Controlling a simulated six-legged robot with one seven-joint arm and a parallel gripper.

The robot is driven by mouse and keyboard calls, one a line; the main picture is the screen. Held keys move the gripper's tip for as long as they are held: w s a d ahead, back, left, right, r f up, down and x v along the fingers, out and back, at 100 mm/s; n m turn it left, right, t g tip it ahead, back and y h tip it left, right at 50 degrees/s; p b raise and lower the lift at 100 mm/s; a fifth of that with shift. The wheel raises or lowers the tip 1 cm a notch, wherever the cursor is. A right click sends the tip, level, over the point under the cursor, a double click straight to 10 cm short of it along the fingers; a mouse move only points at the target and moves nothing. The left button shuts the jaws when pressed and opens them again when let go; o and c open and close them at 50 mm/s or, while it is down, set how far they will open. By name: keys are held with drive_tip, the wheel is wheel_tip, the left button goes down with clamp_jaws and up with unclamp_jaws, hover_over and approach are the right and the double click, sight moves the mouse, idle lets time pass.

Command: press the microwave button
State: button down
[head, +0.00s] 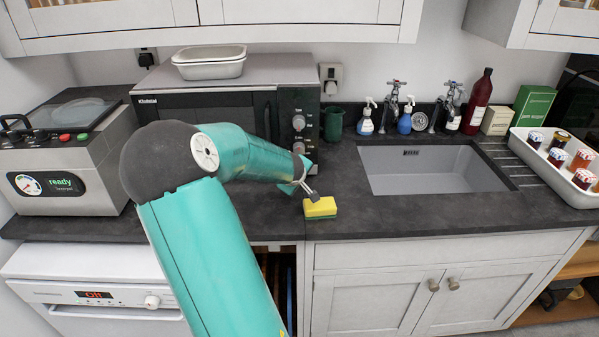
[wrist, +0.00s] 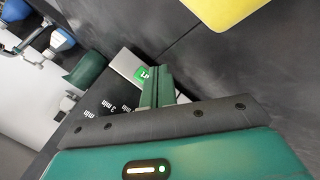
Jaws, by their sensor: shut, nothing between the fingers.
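The microwave (head: 205,103) stands on the dark counter, with its black control panel and knobs (head: 298,122) at its right end. In the wrist view a small lit green button (wrist: 142,74) sits on a silver strip beside the panel's dial markings (wrist: 108,105). The button is hidden behind my arm in the head view. My gripper (head: 303,180) is low in front of the control panel. In the wrist view its fingers (wrist: 153,70) are shut and empty, with the tips right beside the button. I cannot tell whether they touch it.
A yellow sponge (head: 320,208) lies on the counter close to my gripper; it also shows in the wrist view (wrist: 222,12). A green cup (head: 333,124) stands right of the microwave. The sink (head: 430,170) is farther right. A grey appliance (head: 60,160) stands at the left.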

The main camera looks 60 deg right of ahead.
drive_tip(key=shift+s+a, duration=0.45)
drive_tip(key=shift+a, duration=0.4)
drive_tip(key=shift+s+a, duration=0.45)
drive_tip(key=shift+a, duration=0.4)
